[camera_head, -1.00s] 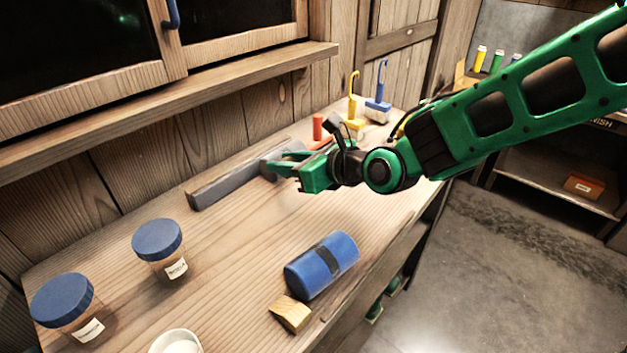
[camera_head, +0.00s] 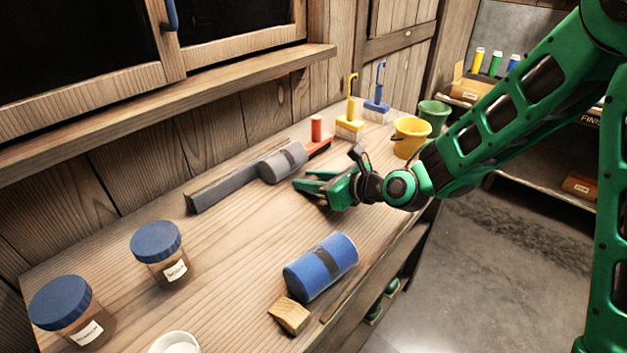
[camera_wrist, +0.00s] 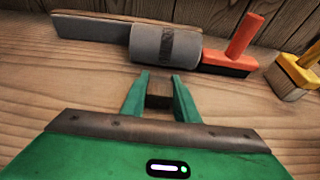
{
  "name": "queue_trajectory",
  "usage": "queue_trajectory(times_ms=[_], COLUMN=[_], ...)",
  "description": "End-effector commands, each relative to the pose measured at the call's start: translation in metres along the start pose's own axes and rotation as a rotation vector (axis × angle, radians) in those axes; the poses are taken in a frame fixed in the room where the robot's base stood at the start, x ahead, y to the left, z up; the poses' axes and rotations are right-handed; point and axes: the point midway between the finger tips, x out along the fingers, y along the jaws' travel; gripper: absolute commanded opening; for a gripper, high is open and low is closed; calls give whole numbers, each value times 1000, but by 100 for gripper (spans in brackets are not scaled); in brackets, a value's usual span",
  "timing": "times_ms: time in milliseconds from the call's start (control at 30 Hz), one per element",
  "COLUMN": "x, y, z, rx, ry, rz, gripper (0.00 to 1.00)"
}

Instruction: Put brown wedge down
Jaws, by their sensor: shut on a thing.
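The brown wedge (camera_wrist: 159,96) shows in the wrist view as a small dark block between the two green fingers of my gripper (camera_wrist: 160,84). My gripper is shut on it. In the head view my gripper (camera_head: 305,182) is low over the workbench (camera_head: 220,255), just in front of a grey cylinder. The wedge is mostly hidden there by the fingers, and I cannot tell whether it touches the bench top.
A grey cylinder (camera_head: 283,162) with a dark band lies by a long grey bar (camera_head: 225,188). A blue cylinder (camera_head: 320,266) and light wooden block (camera_head: 289,315) lie nearer. Blue-lidded jars (camera_head: 160,252) stand left; brushes and buckets (camera_head: 411,137) stand behind. Bench between is clear.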

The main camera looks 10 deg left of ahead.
Motion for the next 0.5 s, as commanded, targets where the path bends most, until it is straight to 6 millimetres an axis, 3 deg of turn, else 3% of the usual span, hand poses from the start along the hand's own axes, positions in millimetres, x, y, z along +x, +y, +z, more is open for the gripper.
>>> queue_trajectory(times_ms=[267, 300, 333, 500], x=[1, 1, 1, 1], y=[0, 1, 1, 1], z=[-1, -1, 0, 0], rx=[-1, -1, -2, -2], ry=[-1, -1, -1, -1], rz=[1, 0, 1, 1], gripper=[6, 37, 44, 46])
